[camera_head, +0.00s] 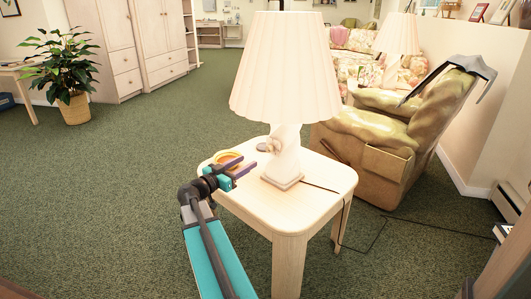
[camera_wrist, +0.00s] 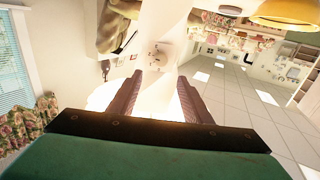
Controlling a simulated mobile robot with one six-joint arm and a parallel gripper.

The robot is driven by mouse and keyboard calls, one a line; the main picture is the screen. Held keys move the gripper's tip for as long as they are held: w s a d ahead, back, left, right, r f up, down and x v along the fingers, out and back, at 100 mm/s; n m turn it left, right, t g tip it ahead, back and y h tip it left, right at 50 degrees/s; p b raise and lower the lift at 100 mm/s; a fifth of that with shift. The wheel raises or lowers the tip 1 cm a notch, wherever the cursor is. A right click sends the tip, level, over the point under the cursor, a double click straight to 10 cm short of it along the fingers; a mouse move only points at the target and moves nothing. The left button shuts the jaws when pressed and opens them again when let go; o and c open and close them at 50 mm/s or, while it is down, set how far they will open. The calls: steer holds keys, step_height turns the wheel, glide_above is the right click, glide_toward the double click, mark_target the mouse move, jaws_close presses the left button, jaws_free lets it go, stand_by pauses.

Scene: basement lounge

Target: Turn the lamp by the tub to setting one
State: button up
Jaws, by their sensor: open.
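A white lamp (camera_head: 285,70) with a pleated shade stands upright on a small pale table (camera_head: 290,209). Its pale base (camera_head: 285,160) bears a small knob (camera_head: 271,145) on the side toward my gripper. A yellow-orange tub (camera_head: 226,157) sits on the table left of the lamp; part of it also shows at the top right of the wrist view (camera_wrist: 287,14). My gripper (camera_head: 247,169) is open, left of the lamp base and in front of the tub. In the wrist view, the knob (camera_wrist: 159,50) appears just beyond and between my open fingertips (camera_wrist: 160,78). I see no contact.
A second pleated lamp (camera_head: 398,36) stands farther back. A green armchair (camera_head: 375,130) is close behind the table on the right. A dark cord (camera_head: 322,187) runs off the table. Open green carpet (camera_head: 130,170) lies to the left, with a potted plant (camera_head: 70,65) beyond.

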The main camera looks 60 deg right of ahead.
mark_target(268, 149)
steer(key=d, duration=0.4)
steer(key=s+d, duration=0.1)
steer(key=d, duration=0.3)
steer(key=s+d+b, duration=0.1)
steer(key=d, duration=0.4)
steer(key=shift+d, duration=0.1)
